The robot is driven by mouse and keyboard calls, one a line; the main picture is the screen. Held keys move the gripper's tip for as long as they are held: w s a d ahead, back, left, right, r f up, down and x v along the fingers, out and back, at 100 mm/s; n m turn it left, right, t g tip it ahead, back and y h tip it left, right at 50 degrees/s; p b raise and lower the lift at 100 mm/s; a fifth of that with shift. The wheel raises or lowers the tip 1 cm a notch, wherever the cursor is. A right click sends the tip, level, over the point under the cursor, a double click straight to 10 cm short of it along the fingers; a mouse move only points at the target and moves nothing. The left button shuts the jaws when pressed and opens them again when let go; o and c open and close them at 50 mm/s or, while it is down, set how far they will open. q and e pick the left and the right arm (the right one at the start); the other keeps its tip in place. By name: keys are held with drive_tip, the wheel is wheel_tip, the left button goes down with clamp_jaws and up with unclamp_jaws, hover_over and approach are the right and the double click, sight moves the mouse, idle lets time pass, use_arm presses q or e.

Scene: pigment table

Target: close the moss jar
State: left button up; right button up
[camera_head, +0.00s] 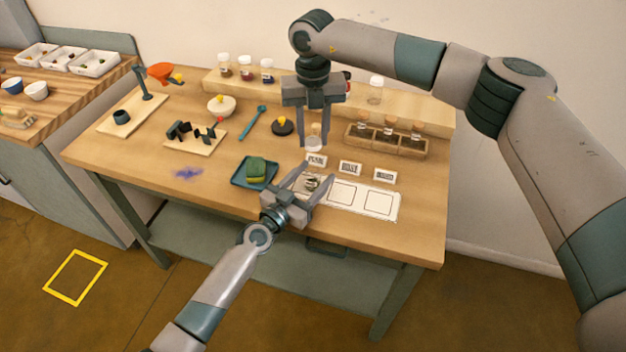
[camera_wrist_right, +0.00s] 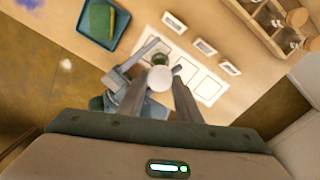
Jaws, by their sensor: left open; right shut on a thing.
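The moss jar (camera_head: 312,183) stands on the white mat (camera_head: 385,213) near the table's front edge. My right gripper (camera_head: 315,142) is shut on a pale round lid (camera_wrist_right: 158,78) and points down. In the head view it is above and behind the jar, with the lid apart from it.
A teal tray (camera_head: 241,181) with a green sponge (camera_head: 256,170) lies left of the mat. Small label cards (camera_head: 350,168) stand behind the mat. A wooden rack (camera_head: 415,151) of corked jars is behind right. A dark round thing (camera_head: 282,127) with a yellow knob lies behind left.

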use_arm(q)
clamp_jaws()
use_arm(e)
drive_tip(key=shift+f, duration=2.45)
drive_tip(key=shift+f, duration=0.15)
drive_tip(key=shift+f, duration=0.75)
drive_tip(key=shift+f, duration=0.6)
